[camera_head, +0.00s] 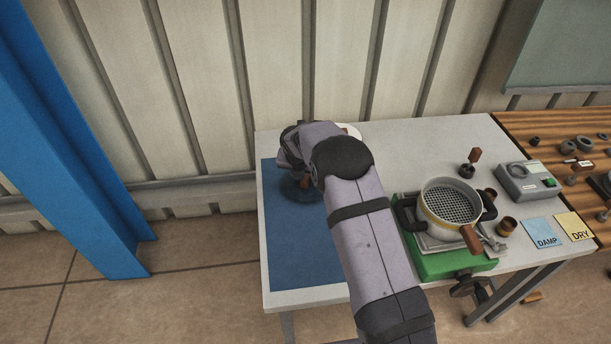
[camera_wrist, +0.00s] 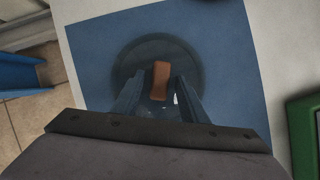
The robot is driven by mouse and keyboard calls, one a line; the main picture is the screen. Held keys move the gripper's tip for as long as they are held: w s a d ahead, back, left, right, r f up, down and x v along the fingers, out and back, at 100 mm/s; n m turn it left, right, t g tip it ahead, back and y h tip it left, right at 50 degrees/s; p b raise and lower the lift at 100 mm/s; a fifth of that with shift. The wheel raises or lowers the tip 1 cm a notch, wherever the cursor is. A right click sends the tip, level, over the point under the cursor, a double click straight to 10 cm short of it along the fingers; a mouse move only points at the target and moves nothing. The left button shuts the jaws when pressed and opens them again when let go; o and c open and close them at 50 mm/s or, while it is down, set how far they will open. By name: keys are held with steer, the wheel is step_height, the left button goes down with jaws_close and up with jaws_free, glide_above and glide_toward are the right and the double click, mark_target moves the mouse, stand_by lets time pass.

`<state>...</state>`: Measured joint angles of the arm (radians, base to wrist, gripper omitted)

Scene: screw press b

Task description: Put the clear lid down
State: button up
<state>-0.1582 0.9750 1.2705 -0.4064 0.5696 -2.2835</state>
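The clear lid (camera_wrist: 197,58) is a round, see-through disc with a brown knob (camera_wrist: 161,78). In the wrist view it shows as a dark circle over the blue mat (camera_wrist: 95,65). In the head view the lid (camera_head: 296,192) appears to lie flat on the mat (camera_head: 300,250), partly hidden by my arm. My gripper (camera_wrist: 160,82) is directly above the lid, with its fingers apart on either side of the knob. A narrow gap seems to show between the knob and each finger, so the gripper looks open.
A green press base (camera_head: 450,264) carries a white pot with a perforated plate (camera_head: 450,205) to the right. A grey box (camera_head: 527,182), a DAMP card (camera_head: 543,233) and a DRY card (camera_head: 575,226) lie farther right. The mat's front part is clear.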

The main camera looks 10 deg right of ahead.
steer(key=shift+v, duration=0.8)
steer(key=b+v, duration=0.2)
steer(key=v, duration=0.8)
steer(key=shift+r, duration=0.35)
steer(key=shift+s, duration=0.15)
steer(key=s+d+f+m+g, duration=0.1)
steer(key=s+d+m, duration=0.1)
steer(key=s+m, duration=0.8)
steer(key=s+d+f+m+g+y, duration=0.1)
steer(key=s+d+m+g, duration=0.1)
steer(key=s+m, duration=0.9)
steer(key=s+d+f+m+g, duration=0.1)
steer(key=s+d+f+m, duration=0.1)
steer(key=s+m, duration=0.8)
steer(key=s, duration=0.3)
steer(key=shift+s+m+y, duration=0.3)
steer(key=shift+s+y, duration=0.05)
steer(key=shift+y, duration=0.05)
steer(key=shift+d+f+b, duration=0.1)
steer(key=shift+f+b, duration=0.1)
steer(key=shift+b, duration=0.1)
